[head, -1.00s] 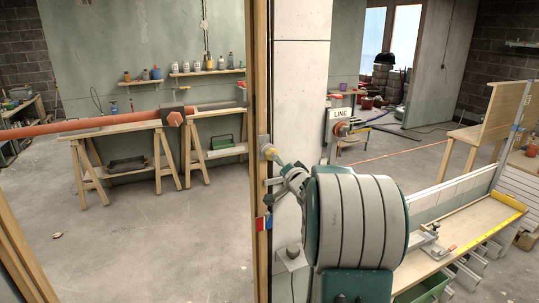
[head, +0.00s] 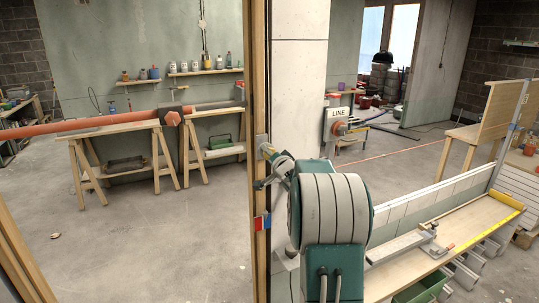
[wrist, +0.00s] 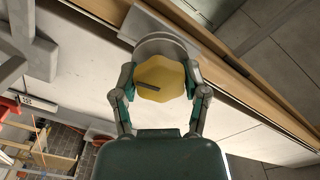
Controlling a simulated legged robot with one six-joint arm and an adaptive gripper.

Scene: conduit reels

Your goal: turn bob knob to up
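The knob (wrist: 160,78) is yellow with a lobed rim and a dark pointer bar, on a round pale base. In the wrist view the bar lies nearly level, tilted slightly down to the right. In the head view the knob (head: 266,149) is small, on the wooden post, partly hidden by my gripper (head: 277,163). My gripper (wrist: 160,72) faces the knob with one finger on each side of it. The fingers are spread wide; whether the tips touch the rim is hard to tell. No label reading "bob" is legible.
The wooden post (head: 261,90) and pale wall (head: 299,90) stand close to my arm. A workbench (head: 440,236) is at the lower right. A LINE sign (head: 337,113) is beyond. Trestles (head: 160,160) carry an orange pole (head: 80,126).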

